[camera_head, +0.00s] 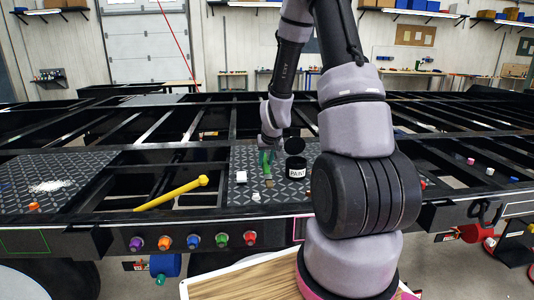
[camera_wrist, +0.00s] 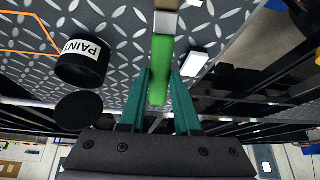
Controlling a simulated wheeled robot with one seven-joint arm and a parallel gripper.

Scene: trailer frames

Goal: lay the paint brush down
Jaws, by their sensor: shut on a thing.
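The paint brush (camera_wrist: 162,68) has a green handle, and its pale ferrule end points away from my gripper over the patterned metal plate. My gripper (camera_wrist: 160,85) has its two teal fingers on either side of the handle, shut on it. In the head view the brush (camera_head: 268,182) shows small below my gripper (camera_head: 266,157), bristle end down near the plate (camera_head: 250,205). I cannot tell whether the bristles touch the plate.
A black paint can (camera_head: 297,167) stands on the plate right of the brush, with a dark round lid (camera_wrist: 78,111) near it. A white block (camera_head: 241,177) lies to the left.

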